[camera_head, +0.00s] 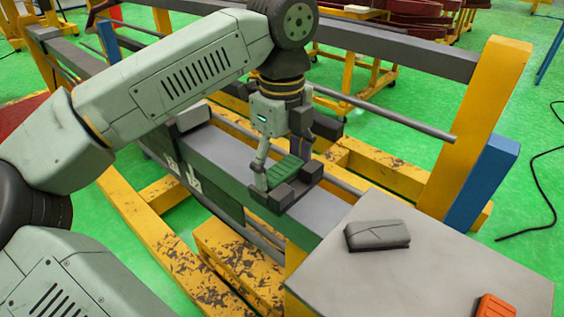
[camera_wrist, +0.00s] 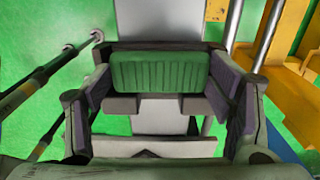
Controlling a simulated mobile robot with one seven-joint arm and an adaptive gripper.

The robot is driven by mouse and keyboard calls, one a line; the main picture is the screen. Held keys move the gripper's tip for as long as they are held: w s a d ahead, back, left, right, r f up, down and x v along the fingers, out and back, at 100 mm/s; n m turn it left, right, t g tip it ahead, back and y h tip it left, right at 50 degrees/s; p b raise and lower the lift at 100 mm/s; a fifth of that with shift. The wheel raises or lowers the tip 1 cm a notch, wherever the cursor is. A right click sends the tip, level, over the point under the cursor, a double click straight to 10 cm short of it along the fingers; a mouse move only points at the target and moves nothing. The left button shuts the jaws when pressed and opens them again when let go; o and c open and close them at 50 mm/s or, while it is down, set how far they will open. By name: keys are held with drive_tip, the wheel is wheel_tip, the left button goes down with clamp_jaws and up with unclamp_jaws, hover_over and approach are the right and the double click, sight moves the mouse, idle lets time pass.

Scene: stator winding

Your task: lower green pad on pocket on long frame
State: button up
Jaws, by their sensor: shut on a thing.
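The green ribbed pad (camera_head: 287,171) is held by my gripper (camera_head: 283,180), whose fingers close on its two ends. In the wrist view the pad (camera_wrist: 160,72) lies level between the dark finger pads of my gripper (camera_wrist: 159,88). The dark pocket (camera_head: 275,203) is on the long frame (camera_head: 230,158), a grey beam with a green side. Its dark blocks (camera_wrist: 121,104) show just under and around the pad in the wrist view. The pad is over the pocket, very close to it. I cannot tell whether it touches the bottom, because the fingers and blocks hide the contact.
A grey table (camera_head: 420,260) at the right front carries a grey block (camera_head: 377,235) and an orange part (camera_head: 494,306). Another dark block (camera_head: 193,117) sits farther back along the beam.

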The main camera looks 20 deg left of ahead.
sight(282, 167)
drive_tip(key=o, duration=1.3)
drive_tip(key=shift+c, duration=0.2)
drive_tip(key=shift+o, duration=0.2)
drive_tip(key=shift+r+p, duration=2.8)
drive_tip(key=shift+r, duration=1.7)
